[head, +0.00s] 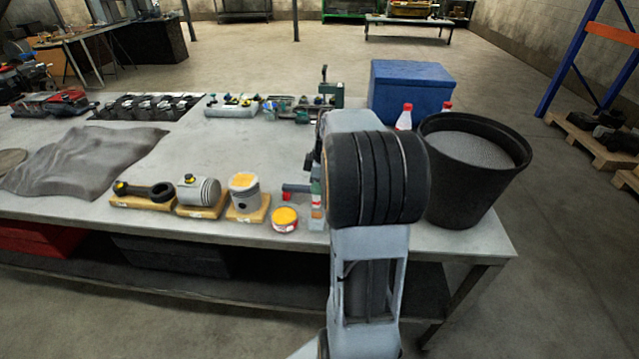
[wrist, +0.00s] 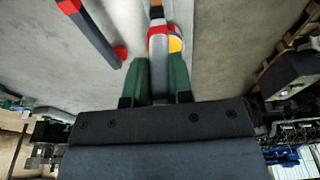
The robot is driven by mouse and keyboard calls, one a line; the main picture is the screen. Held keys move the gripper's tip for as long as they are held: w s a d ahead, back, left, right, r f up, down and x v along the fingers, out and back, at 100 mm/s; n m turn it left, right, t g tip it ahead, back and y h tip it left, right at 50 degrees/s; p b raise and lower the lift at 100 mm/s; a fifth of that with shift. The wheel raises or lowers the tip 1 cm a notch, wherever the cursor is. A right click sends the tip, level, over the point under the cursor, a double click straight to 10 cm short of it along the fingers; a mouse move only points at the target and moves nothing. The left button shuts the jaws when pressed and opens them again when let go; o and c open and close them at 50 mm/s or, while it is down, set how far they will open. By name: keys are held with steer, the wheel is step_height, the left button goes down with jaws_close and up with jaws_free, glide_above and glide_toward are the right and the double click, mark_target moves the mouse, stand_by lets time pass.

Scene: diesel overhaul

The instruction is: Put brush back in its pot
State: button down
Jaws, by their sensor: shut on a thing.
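My gripper (wrist: 160,68) shows in the wrist view with its two green fingers shut on the brush (wrist: 158,46). The brush is a slim grey piece with a white and red band, lying between the fingers and reaching past their tips. In the head view my own arm hides most of the gripper and brush. A small round pot (head: 284,219) with a red and white side and yellow top stands near the table's front edge, just left of my arm. Its yellow top (wrist: 176,43) also shows in the wrist view, partly hidden behind the brush.
A dark bar with red ends (wrist: 92,32) lies left of the brush in the wrist view. A piston (head: 243,192) on a wooden block stands left of the pot. A black bucket (head: 470,185) stands right of my arm. A blue box (head: 410,88) is behind.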

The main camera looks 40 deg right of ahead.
mark_target(319, 207)
steer(key=shift+f+b, duration=1.65)
steer(key=shift+f, duration=0.55)
steer(key=c, duration=0.9)
jaws_free()
steer(key=shift+c, duration=0.2)
steer(key=shift+r, duration=0.1)
